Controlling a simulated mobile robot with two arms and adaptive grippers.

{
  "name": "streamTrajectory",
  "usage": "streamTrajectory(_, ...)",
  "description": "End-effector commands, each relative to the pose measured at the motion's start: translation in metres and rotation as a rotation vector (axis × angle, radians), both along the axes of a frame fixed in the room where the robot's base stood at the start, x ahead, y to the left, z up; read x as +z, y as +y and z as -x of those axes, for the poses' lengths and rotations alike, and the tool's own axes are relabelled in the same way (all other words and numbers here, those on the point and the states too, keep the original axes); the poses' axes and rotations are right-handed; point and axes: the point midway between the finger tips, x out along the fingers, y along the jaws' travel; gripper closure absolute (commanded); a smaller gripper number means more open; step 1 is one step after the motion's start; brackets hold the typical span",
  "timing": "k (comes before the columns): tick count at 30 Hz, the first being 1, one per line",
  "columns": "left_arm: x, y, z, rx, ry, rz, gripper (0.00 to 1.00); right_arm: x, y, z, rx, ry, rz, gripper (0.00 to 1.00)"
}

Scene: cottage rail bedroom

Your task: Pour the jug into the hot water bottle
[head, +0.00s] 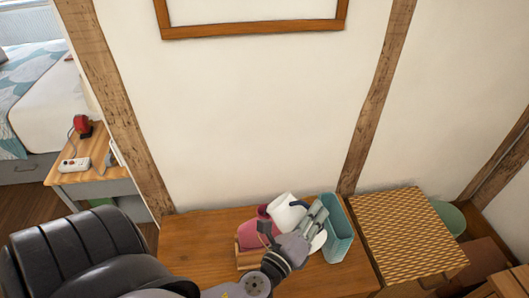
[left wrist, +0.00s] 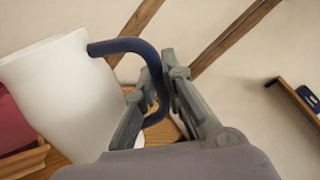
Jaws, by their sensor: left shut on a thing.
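The white jug (head: 284,214) is in the air over the wooden table, tilted toward the left. In the left wrist view the jug (left wrist: 62,98) has a dark blue handle (left wrist: 122,46). My left gripper (head: 318,212) is shut on this handle, at the jug's right side. The pink-red hot water bottle (head: 252,234) is just left of the jug, in a wooden holder (head: 246,261); the jug and my gripper partly hide it. It also shows at the left edge of the left wrist view (left wrist: 9,124). I cannot see its opening or any stream. My right gripper is out of view.
The wooden table (head: 195,250) is bare on its left. A teal container (head: 340,245) stands close to the right of my gripper, with a small white thing (head: 318,241) beside it. A woven-top cabinet (head: 405,230) is farther right.

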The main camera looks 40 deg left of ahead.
Motion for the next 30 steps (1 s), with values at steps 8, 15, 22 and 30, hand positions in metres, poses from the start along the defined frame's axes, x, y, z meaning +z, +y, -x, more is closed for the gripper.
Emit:
streamTrajectory(8, 0.0034, 0.0009, -0.0005, 0.000, -0.005, 0.008, 1.00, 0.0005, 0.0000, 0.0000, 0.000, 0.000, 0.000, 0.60)
streamTrajectory(15, 0.0051, 0.0019, -0.0003, 0.000, -0.006, 0.020, 1.00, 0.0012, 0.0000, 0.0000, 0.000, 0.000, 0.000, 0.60)
streamTrajectory(22, 0.0058, 0.0025, -0.0004, 0.000, -0.006, 0.026, 1.00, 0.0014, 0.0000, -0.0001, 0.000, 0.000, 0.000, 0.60)
streamTrajectory(30, 0.0078, 0.0038, -0.0002, 0.000, -0.007, 0.041, 1.00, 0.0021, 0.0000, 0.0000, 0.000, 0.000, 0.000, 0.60)
